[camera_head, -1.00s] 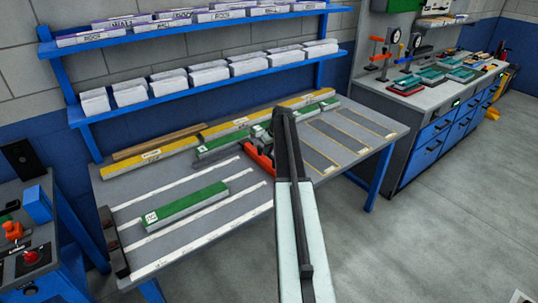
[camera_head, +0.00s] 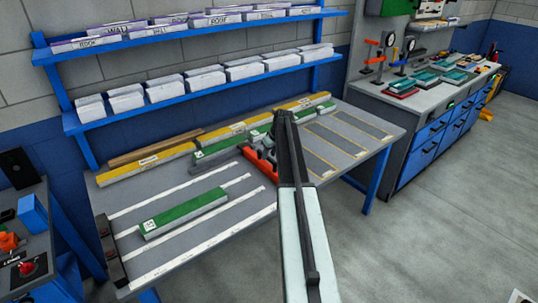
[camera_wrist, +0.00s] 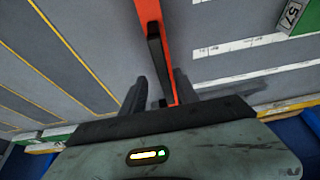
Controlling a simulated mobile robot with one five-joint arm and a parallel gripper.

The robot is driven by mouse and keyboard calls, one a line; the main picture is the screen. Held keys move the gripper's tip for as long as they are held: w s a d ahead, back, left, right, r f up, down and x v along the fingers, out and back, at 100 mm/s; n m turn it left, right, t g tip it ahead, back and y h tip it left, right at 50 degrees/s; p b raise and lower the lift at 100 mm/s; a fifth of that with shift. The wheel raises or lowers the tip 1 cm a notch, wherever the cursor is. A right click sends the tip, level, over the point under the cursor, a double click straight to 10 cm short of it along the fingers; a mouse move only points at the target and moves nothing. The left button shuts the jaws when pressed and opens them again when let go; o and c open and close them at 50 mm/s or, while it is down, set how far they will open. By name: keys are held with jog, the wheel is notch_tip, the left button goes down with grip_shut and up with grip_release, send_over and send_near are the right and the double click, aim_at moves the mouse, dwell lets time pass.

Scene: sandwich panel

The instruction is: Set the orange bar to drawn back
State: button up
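The orange bar (camera_head: 260,166) lies across the middle of the workbench in the head view, partly hidden behind my arm and gripper. In the wrist view the orange bar (camera_wrist: 147,12) comes down from the top edge, with a dark raised piece, perhaps a handle, along it. My gripper (camera_wrist: 160,80) has its two dark fingers apart, one on each side of the bar's lower end. Gaps show between the fingers and the bar, so it looks open. In the head view my gripper (camera_head: 273,148) is small and partly hidden by my arm.
A green labelled block (camera_head: 184,213) lies between white strips on the bench's left half. Yellow-marked strips (camera_head: 335,140) lie on the right half. Yellow and green bars (camera_head: 150,164) line the back. A blue shelf (camera_head: 195,101) with white boxes stands behind.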

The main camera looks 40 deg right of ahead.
jog(key=p+v, duration=0.7)
jog(key=v, duration=0.1)
jog(key=shift+f, duration=0.1)
